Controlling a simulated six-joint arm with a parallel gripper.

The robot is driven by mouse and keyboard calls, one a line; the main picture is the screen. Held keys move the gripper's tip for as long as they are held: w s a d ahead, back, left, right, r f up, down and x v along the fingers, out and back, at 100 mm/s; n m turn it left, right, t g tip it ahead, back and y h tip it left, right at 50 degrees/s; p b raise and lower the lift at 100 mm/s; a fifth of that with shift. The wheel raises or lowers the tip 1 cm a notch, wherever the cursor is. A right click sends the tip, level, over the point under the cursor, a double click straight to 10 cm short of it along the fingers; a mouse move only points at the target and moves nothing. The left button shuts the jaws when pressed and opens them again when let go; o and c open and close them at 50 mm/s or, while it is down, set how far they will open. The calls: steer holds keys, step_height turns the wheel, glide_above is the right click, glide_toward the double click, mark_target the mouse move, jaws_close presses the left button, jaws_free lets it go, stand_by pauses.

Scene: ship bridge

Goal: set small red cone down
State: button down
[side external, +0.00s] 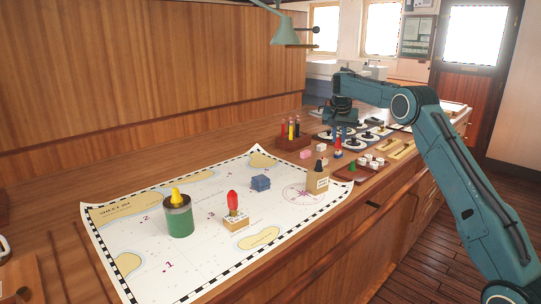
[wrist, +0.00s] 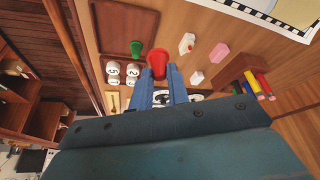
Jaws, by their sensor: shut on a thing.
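My gripper (wrist: 162,76) points down over the counter and its two blue fingers are shut on a small red cone (wrist: 153,62). In the side view my gripper (side external: 342,134) hangs beyond the chart's far right corner, with the red cone (side external: 338,143) small at its tips. A blue piece shows just below the cone there. I cannot tell whether the cone touches anything beneath it. In the wrist view the cone is beside a brown tray (wrist: 122,12) that holds a green piece (wrist: 136,49).
A chart (side external: 135,262) bears a green can (side external: 179,221) with a yellow top, a red piece (side external: 232,200) on a box, a blue block (side external: 260,183) and a box with a black piece (side external: 317,183). Numbered white pieces (wrist: 114,70), a pink block (wrist: 219,52) and a pencil holder (wrist: 233,72) stand near my gripper.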

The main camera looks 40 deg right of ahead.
steer(key=w+a+r+n+y, duration=0.1)
steer(key=w+a+r+n, duration=0.2)
steer(key=a, duration=0.8)
steer(key=w+a+r+n+t+y, duration=0.1)
steer(key=w+a+r+n, duration=0.2)
steer(key=a, duration=0.8)
steer(key=w+a+r+n+t+y, duration=0.1)
steer(key=w+a+n, duration=0.4)
steer(key=a, duration=0.7)
steer(key=shift+w+r+n+y, duration=0.35)
steer(key=shift+r+n+y, duration=0.25)
steer(key=shift+r, duration=0.45)
steer(key=shift+f, duration=0.15)
steer(key=shift+f, duration=9.85)
steer(key=shift+f, duration=0.1)
steer(key=c, duration=1.3)
jaws_free()
steer(key=shift+c, duration=0.2)
steer(key=shift+t, duration=0.3)
